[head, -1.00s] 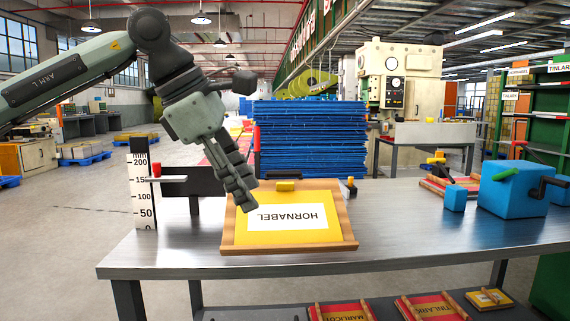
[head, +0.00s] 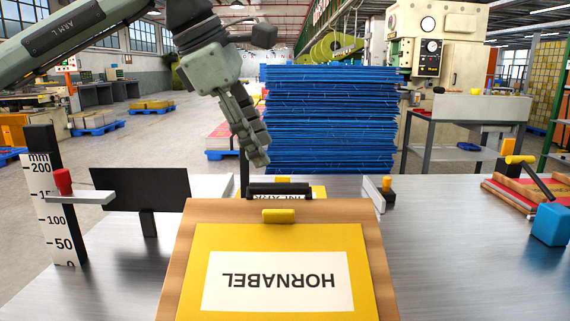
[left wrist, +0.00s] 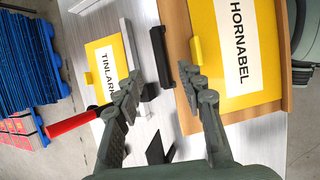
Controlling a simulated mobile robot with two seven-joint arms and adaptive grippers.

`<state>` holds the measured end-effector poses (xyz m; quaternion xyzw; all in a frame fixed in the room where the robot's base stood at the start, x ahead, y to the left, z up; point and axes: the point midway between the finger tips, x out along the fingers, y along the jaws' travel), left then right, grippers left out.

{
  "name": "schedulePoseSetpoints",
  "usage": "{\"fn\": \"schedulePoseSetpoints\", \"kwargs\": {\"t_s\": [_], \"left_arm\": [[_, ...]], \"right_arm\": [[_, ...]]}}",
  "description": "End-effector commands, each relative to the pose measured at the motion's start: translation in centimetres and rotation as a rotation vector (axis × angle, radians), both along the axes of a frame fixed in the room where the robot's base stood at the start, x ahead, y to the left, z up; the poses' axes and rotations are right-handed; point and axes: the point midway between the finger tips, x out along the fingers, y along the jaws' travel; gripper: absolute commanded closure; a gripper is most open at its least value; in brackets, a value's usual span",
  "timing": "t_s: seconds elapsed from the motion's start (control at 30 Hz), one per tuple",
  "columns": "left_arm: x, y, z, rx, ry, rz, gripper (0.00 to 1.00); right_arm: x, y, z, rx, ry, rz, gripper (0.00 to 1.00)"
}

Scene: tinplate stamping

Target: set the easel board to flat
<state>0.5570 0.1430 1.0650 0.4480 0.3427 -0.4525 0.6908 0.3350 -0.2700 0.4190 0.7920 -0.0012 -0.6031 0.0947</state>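The easel board (head: 172,262) is a wooden panel bearing a yellow HORNABEL sheet (head: 280,240), with a yellow clip (head: 279,215) at its far edge. I cannot tell its exact tilt. It also shows at the right of the left wrist view (left wrist: 288,95). A black bar (head: 279,190) lies just beyond the far edge and also shows in the left wrist view (left wrist: 177,65). My left gripper (head: 257,160) hangs above and behind that edge, pointing down. In the left wrist view its fingers (left wrist: 160,88) are apart with nothing between them. My right gripper is out of view.
A height scale (head: 52,215) with a red knob and a black plate (head: 140,188) stand at the left. A blue stack (head: 330,120) rises behind the table. A blue block (head: 550,224) and red boards (head: 512,195) lie at the right. A yellow TINLARK sheet (left wrist: 108,68) lies beyond the black bar.

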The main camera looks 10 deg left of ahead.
Motion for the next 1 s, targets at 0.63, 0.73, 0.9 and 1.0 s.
{"fn": "schedulePoseSetpoints", "kwargs": {"t_s": [0.63, 0.73, 0.9, 1.0], "left_arm": [[2.7, -2.4, -6.7, 0.000, 0.001, 0.000, 0.61], [2.7, -2.4, -6.8, 0.000, 0.001, 0.000, 0.61], [2.7, -2.4, -6.8, 0.000, 0.001, 0.000, 0.62], [2.7, -2.4, -6.8, 0.000, 0.001, 0.001, 0.74]], "right_arm": [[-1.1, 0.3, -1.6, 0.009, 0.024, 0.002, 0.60], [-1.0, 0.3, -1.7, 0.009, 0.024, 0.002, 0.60], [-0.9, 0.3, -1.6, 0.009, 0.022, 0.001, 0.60], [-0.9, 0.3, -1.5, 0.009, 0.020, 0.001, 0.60]]}}
